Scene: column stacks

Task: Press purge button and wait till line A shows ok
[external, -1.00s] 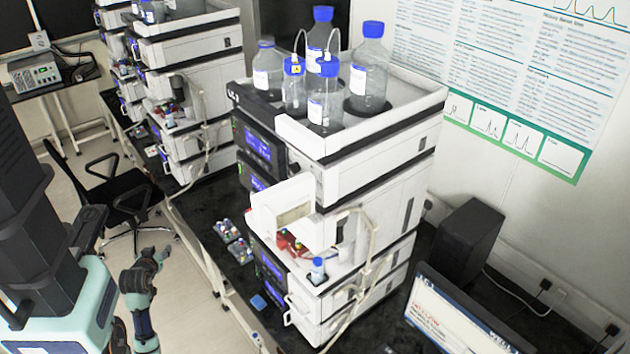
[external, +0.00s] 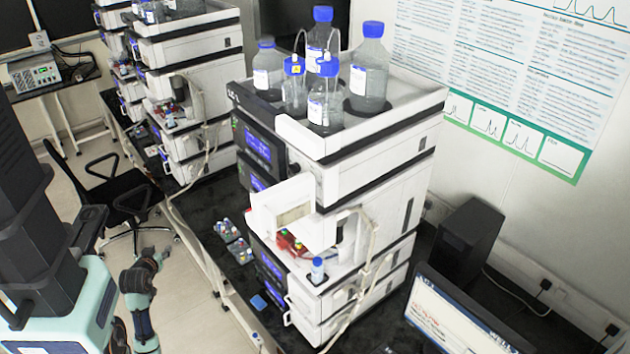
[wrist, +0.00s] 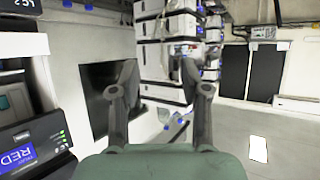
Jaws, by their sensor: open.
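The near white column stack (external: 375,165) stands on the dark bench in the external view, with several small blue displays on its front. The upper display (external: 257,145) is lit, but its text is too small to read. I cannot pick out the purge button or a line A reading. In the wrist view, a unit with a blue screen (wrist: 22,155) lies at the left edge; part of a word starting "RED" shows, with small green lights beside it. My gripper (wrist: 157,80) is open and empty, its fingers apart and not touching the stack. Its fingers cannot be made out in the external view.
Capped bottles (external: 368,70) stand in the tray on top of the stack. Small vial racks (external: 235,245) sit on the bench before it. A second stack (external: 190,80) and a black chair (external: 115,195) are behind. A monitor (external: 450,315) is at lower right.

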